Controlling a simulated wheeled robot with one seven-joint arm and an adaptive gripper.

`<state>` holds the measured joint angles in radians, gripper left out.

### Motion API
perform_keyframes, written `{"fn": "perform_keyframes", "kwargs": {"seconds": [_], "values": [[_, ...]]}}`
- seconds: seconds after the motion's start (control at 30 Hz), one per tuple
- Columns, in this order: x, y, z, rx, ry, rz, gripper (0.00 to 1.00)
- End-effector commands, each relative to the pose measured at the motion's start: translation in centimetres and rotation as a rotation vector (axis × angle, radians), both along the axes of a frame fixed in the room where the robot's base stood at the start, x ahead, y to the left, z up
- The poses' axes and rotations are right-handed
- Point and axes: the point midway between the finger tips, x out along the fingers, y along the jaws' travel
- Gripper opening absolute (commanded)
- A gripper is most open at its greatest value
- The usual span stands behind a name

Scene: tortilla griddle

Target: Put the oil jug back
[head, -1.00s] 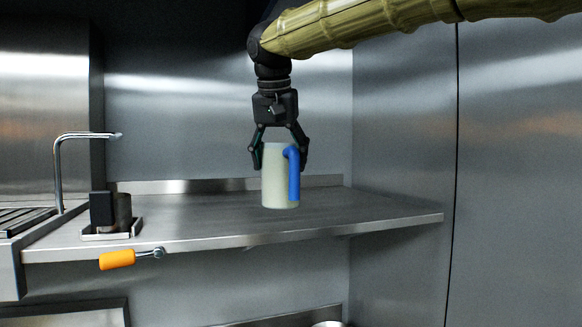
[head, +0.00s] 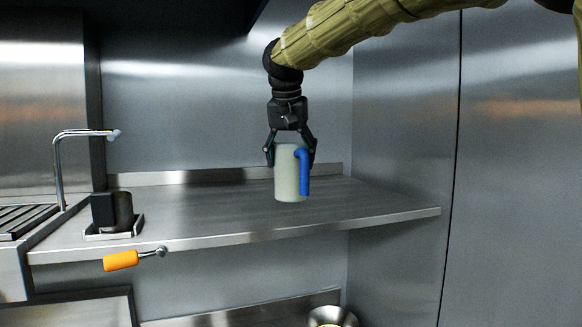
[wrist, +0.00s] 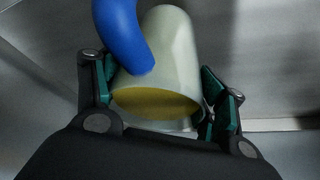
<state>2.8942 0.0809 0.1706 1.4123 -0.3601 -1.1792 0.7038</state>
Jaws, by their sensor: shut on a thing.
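The oil jug (head: 287,181) is a pale, whitish cylinder with a blue handle (head: 304,172) on its right side in the head view. My gripper (head: 291,157) points down and is shut on the jug's upper part, one finger on each side. The jug hangs upright in front of or over the steel counter; whether its base touches the counter I cannot tell. In the wrist view the jug (wrist: 172,48) lies between the green-padded fingers, with yellow oil (wrist: 155,102) showing inside and the blue handle at upper left.
The steel counter (head: 200,215) is mostly bare around the jug. A dark container on a small tray (head: 140,222) stands at its left, near a tap (head: 60,170). An orange-handled tool (head: 121,260) shows at the front edge. A metal bowl (head: 330,316) is below.

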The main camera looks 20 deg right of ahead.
Motion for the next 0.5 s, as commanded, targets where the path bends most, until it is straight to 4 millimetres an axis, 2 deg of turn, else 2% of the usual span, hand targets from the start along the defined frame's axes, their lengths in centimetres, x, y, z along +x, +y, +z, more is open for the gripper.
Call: {"fn": "perform_keyframes", "kwargs": {"seconds": [0.3, 0.5], "values": [[-0.1, 0.0, -2.6, -0.001, 0.001, 0.001, 0.00], [0.0, 0.0, -3.2, 0.000, -0.001, 0.000, 0.00]]}}
